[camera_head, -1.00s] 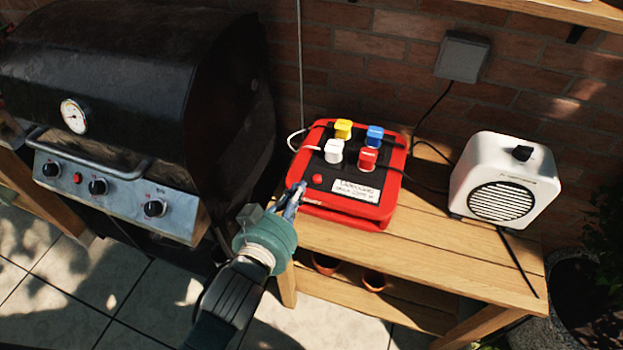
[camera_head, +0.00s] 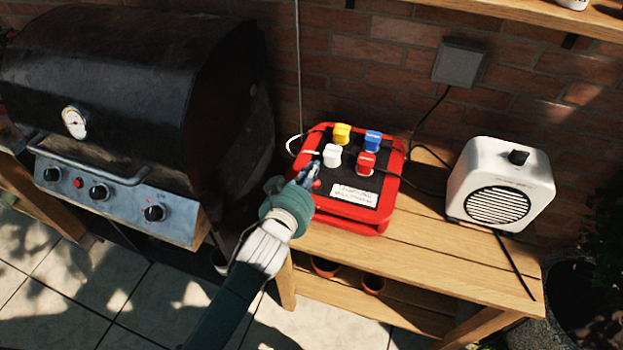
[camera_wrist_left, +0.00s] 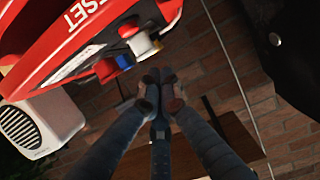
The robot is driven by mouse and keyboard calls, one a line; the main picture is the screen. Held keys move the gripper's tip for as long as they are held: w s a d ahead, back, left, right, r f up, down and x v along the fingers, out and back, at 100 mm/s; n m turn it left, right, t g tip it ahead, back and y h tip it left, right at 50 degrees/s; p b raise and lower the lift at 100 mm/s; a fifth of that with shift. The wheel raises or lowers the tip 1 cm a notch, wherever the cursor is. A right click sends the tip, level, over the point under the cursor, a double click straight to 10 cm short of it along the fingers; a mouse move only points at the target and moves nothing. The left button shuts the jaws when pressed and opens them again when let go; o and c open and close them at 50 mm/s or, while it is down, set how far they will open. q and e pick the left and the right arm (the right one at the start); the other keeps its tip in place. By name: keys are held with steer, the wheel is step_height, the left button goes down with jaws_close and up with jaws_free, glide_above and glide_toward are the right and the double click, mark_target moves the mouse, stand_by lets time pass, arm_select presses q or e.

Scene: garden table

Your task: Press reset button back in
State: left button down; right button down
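The red power box (camera_head: 327,213) with a black top stands on the wooden table. The small round red reset button (camera_head: 316,184) is on its top, near the left front corner. My left gripper (camera_head: 309,170) hangs over that corner, its tips just left of and behind the button. In the wrist view the left gripper (camera_wrist_left: 160,77) has its fingertips together with nothing between them. I cannot tell whether the fingers touch the box. My right gripper is not in view.
White (camera_head: 332,155), yellow (camera_head: 342,133), blue (camera_head: 373,140) and red (camera_head: 366,162) plugs stand up from the box close to the gripper. A white heater (camera_head: 502,185) stands right on the table (camera_head: 400,255). A black grill (camera_head: 130,80) is on the left.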

mark_target(316, 183)
arm_select(q)
steer(key=shift+s+f, duration=0.1)
steer(key=shift+f, duration=1.9)
